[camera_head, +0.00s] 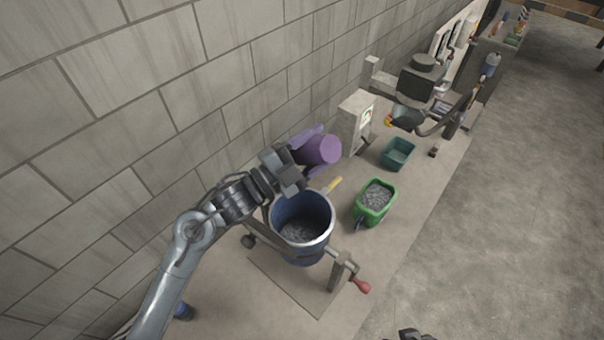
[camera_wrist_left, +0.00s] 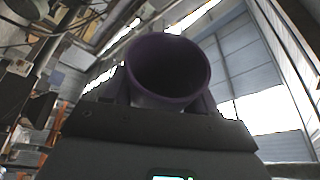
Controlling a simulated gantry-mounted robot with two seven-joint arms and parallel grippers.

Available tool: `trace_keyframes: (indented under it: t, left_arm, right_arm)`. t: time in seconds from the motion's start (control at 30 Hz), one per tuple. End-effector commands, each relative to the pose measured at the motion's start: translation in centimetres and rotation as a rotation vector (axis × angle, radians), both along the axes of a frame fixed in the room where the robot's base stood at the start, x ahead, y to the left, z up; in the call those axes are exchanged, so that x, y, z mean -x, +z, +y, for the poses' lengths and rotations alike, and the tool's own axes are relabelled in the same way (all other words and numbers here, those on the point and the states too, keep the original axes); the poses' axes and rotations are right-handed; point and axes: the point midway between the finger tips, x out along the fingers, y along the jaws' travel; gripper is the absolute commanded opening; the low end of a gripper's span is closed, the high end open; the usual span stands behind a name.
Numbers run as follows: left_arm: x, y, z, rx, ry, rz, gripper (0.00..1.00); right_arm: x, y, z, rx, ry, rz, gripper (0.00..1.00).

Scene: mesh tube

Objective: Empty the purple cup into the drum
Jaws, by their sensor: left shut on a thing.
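The purple cup (camera_head: 322,150) is held in the air behind and above the drum, near the wall. It is tilted, with a round end toward the right in the head view. The left wrist view looks into its dark open mouth (camera_wrist_left: 168,68); I see no contents there. My left gripper (camera_head: 314,153) is shut on the cup, its fingers on either side. The drum (camera_head: 302,254) is blue, open at the top, with grey granular material inside. It sits in a frame with a red-handled crank. A dark part of my right gripper (camera_head: 415,335) shows at the bottom edge; its fingers are unclear.
A green container (camera_head: 361,213) of grey granules stands right of the drum. A teal bin (camera_head: 397,155) is farther back. A yellow handle (camera_head: 334,185) shows behind the drum's rim. A grey post with a panel (camera_head: 356,121) stands by the block wall, right of the cup.

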Motion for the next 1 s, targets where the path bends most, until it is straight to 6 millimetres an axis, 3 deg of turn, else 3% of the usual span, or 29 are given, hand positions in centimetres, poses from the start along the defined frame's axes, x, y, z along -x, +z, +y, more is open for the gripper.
trace_keyframes:
  t: [0.03,0.07,0.13,0.57,0.8,0.93,1.0]
  left_arm:
    - [0.3,-2.5,-0.3,-0.078,0.0,-0.061,0.26]
    - [0.5,-1.6,-0.6,-0.136,0.0,-0.116,0.26]
    - [0.9,-3.4,-1.1,-0.243,0.0,-0.198,0.26]
    - [1.4,-4.0,-1.8,-0.41,0.0,-0.339,0.26]
    - [2.0,-5.3,-2.4,-0.643,0.0,-0.534,0.26]
    - [3.2,-6.0,-3.8,-0.749,0.0,-0.624,0.26]
    - [3.1,-7.0,-3.8,-0.82,0.003,-0.683,0.26]
  right_arm:
    - [0.0,-2.3,0.0,0.001,0.002,-0.001,0.43]
    - [0.0,-1.8,-0.1,0.003,0.002,0.001,0.43]
    - [0.1,-3.2,-0.2,0.008,0.004,0.007,0.43]
    - [0.0,-2.9,-0.2,0.009,0.006,0.002,0.43]
    - [0.0,-3.2,-0.1,0.006,0.003,0.002,0.43]
    - [0.0,-3.3,-0.1,0.002,0.002,0.003,0.43]
    - [0.0,-4.7,0.0,0.0,0.0,-0.001,0.43]
